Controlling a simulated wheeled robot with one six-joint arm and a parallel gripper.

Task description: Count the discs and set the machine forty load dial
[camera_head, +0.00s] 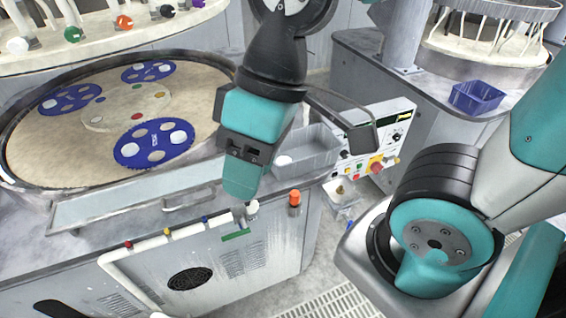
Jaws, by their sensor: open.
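The round platen (200,84) of the near machine holds blue toothed carriers, a lower one (140,142), a left one (70,88) and a far one (160,68). Each bears pale round discs; several show on the lower carrier. My gripper may hide part of the platen's right side. The control panel (404,108) stands right of the platen, with a dark dial (397,136), small lamps and a red button (376,164). Its markings are too small to read, and no machine number is legible. My gripper (243,192) hangs open and empty over the machine's front edge, left of the panel.
A grey bin (313,158) with something white inside sits between my gripper and the panel. An orange-capped fitting (294,198) stands on the front edge. A blue crate (476,97) rests on the bench behind. Grated floor (335,302) shows below.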

